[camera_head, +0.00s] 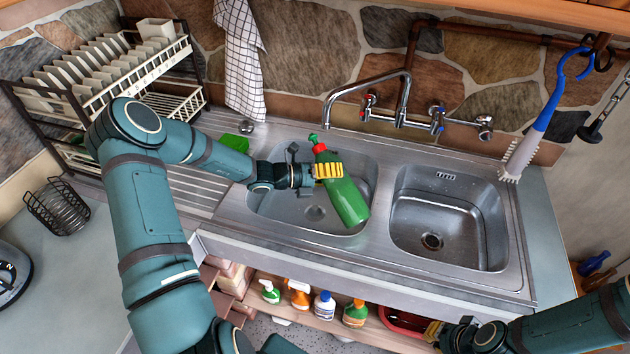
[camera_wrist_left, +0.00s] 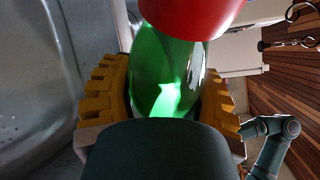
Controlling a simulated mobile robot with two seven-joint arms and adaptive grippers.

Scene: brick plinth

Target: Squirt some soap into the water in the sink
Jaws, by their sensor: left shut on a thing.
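A green soap bottle with a red cap (camera_head: 341,187) is over the left sink basin (camera_head: 275,208) in the head view. It is tilted, with the cap up and to the left. My left gripper (camera_head: 328,171) is shut around its upper part. In the left wrist view the green bottle (camera_wrist_left: 165,75) sits between the yellow finger pads, with the red cap close to the camera. My right gripper (camera_head: 436,332) is low at the bottom edge of the head view, below the counter front; its finger opening is unclear. Water in the left basin is hard to make out.
The right basin (camera_head: 448,232) looks empty. A curved tap (camera_head: 375,82) stands behind the basins. A dish rack (camera_head: 105,75) with plates is at the left. A green sponge (camera_head: 234,142) lies near the left basin. Several spray bottles (camera_head: 298,292) stand on a shelf below.

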